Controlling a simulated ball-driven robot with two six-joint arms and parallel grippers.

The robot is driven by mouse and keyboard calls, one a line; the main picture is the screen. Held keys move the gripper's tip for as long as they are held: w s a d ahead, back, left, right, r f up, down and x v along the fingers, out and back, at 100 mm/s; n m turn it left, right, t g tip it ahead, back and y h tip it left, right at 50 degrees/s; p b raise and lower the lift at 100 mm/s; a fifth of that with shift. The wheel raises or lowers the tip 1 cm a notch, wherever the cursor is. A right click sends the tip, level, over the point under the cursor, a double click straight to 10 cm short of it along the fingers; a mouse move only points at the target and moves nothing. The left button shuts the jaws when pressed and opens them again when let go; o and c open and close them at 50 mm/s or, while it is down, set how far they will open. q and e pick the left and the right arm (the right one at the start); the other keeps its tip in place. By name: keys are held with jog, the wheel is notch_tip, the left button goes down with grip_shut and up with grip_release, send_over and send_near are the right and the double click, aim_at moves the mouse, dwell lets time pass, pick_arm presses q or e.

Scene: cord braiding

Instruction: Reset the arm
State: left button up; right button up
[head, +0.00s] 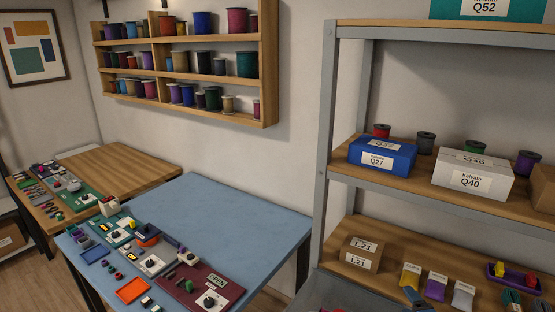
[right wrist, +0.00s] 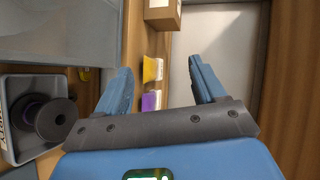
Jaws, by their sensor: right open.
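My right gripper (right wrist: 160,85) shows in the right wrist view. Its two blue fingers are apart, with nothing held between them. Beyond the fingers are a wooden shelf board, a pale wall and two small packets, one yellow (right wrist: 152,69) and one purple (right wrist: 150,101), near the left finger. Neither packet is in the jaws. Neither gripper shows in the head view, and my left gripper shows in no view.
In the head view a grey-framed shelf (head: 326,150) stands at the right, holding a blue box (head: 381,157), a white box (head: 470,178) and small packets. A blue table (head: 215,215) bears several devices. In the right wrist view, a grey bin (right wrist: 20,95) with a dark spool lies left.

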jog(key=s+a+n+t, duration=0.1)
jog(key=s+a+n, duration=0.4)
jog(key=s, duration=0.5)
jog(key=s+a+n+t+b, duration=0.1)
jog(key=s+a+n, duration=0.4)
jog(key=s, duration=0.6)
jog(key=s+a+n+b, duration=0.1)
jog(key=s+a+n, duration=0.4)
jog(key=s, duration=0.6)
jog(key=shift+a+r+n+t, duration=0.2)
jog(key=shift+n+t, duration=0.2)
jog(key=shift+n, duration=0.7)
